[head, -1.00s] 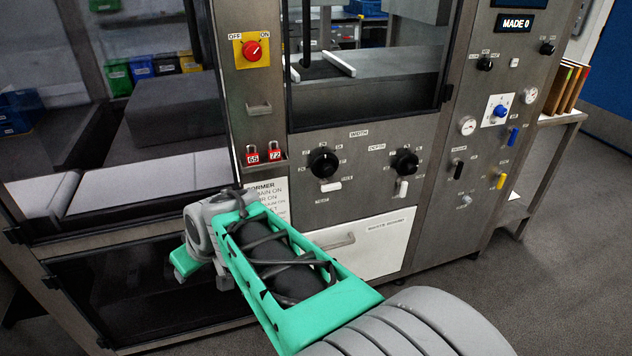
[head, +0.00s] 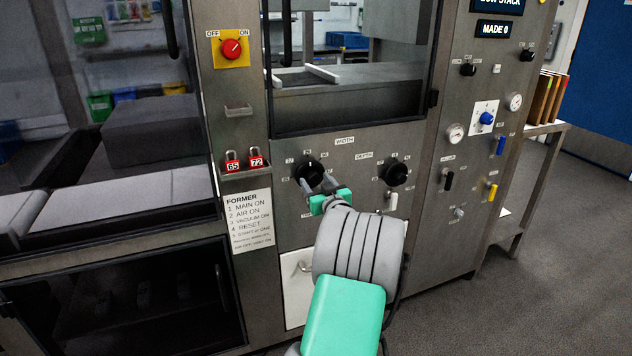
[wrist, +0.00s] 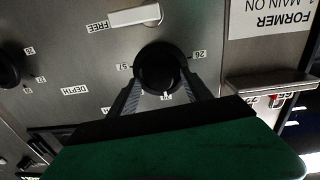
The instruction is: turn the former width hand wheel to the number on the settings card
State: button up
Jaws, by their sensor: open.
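The width hand wheel (head: 311,173) is a round black knob under the WIDTH label, ringed by small number labels. In the wrist view the wheel (wrist: 160,66) appears upside down, between my two fingers. My gripper (head: 324,187) is open, with one finger on either side of the wheel's lower edge; I cannot tell whether they touch it. A white lever (wrist: 135,16) lies beside the wheel, with a FREE label near one end. I see no settings card that I can read; the FORMER card (head: 249,220) lists start-up steps. The wheel's exact setting is not readable.
The depth wheel (head: 396,173) is to the right, with a white lever (head: 391,200) below it. A red switch (head: 231,48) is above. Open floor lies at right.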

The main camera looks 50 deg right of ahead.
jog(key=shift+w+d, duration=0.2)
jog(key=shift+w, duration=0.15)
